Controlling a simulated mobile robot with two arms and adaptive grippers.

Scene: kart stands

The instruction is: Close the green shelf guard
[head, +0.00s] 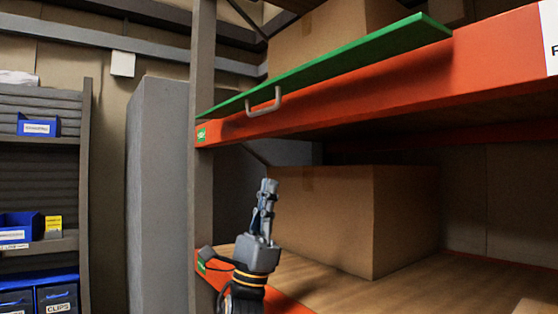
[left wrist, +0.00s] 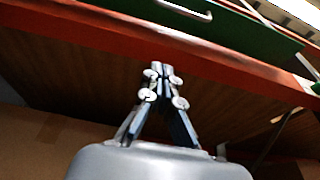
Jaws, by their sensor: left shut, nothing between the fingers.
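The green shelf guard (head: 330,66) is a long flat panel along the front of the upper orange shelf beam (head: 400,96). It lies tilted outward over the beam, with a grey metal handle (head: 264,103) at its left part. In the left wrist view the guard (left wrist: 250,32) and its handle (left wrist: 186,10) show at the top, beyond the orange beam (left wrist: 100,38). My left gripper (head: 268,184) points up in front of the lower shelf, below the handle and apart from it. Its fingers (left wrist: 162,68) are shut and empty. My right gripper is not in view.
A large cardboard box (head: 335,215) stands on the lower wooden shelf, behind my left gripper. Another box (head: 325,35) stands behind the guard. A grey upright post (head: 203,170) borders the rack at left. A shelf with blue bins (head: 38,127) stands farther left.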

